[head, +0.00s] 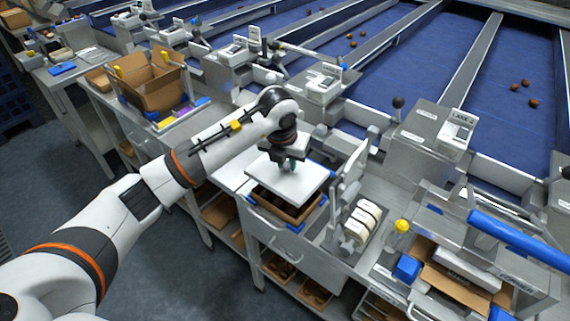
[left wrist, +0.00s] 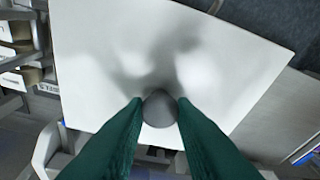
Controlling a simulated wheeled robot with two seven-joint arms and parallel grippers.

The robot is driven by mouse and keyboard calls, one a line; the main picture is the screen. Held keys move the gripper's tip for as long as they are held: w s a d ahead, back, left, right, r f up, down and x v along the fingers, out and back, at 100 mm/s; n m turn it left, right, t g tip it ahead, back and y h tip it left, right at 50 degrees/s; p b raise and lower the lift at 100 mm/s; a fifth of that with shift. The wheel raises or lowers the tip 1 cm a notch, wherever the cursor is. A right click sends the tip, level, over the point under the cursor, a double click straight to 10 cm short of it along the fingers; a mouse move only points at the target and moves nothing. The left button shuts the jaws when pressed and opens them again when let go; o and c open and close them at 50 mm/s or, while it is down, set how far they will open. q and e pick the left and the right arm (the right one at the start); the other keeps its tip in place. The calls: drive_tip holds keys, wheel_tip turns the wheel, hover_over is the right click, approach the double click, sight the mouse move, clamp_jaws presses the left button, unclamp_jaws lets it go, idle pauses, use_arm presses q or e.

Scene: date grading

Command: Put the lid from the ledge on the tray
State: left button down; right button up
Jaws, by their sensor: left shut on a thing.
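The lid (head: 307,180) is a flat white square panel. My left gripper (head: 291,166) is above it and shut on its grey round knob, which shows between the green fingertips in the left wrist view (left wrist: 160,108). The lid (left wrist: 100,60) fills much of that view. The tray (head: 283,207) is a brown box between blue corner pieces, with dark contents. The lid hangs over its back part and hides much of it; I cannot tell whether they touch. My right gripper is in neither view.
A grey metal stand (head: 350,185) and a holder with white rolls (head: 362,220) are right of the tray. A cardboard box (head: 155,85) stands on the bench at the left. Blue lanes (head: 400,60) with several dates run behind. The floor at the left is clear.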

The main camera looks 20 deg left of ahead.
sight(286, 173)
use_arm(q)
drive_tip(key=shift+s+r, duration=0.1)
drive_tip(key=shift+r, duration=0.05)
drive_tip(key=shift+s+f+b, duration=0.25)
drive_tip(key=shift+f+b, duration=0.2)
drive_tip(key=shift+f, duration=0.25)
drive_tip(key=shift+s+b+x, duration=0.2)
drive_tip(key=shift+b+x, duration=0.55)
drive_tip(key=shift+x, duration=0.5)
drive_tip(key=shift+f, duration=0.45)
drive_tip(key=shift+f+b, duration=0.4)
drive_tip(key=shift+b, duration=0.2)
drive_tip(key=shift+f, duration=0.4)
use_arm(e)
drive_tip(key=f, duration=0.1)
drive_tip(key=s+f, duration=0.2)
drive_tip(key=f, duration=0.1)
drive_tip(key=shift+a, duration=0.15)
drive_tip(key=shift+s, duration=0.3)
use_arm(q)
drive_tip(key=shift+b, duration=0.6)
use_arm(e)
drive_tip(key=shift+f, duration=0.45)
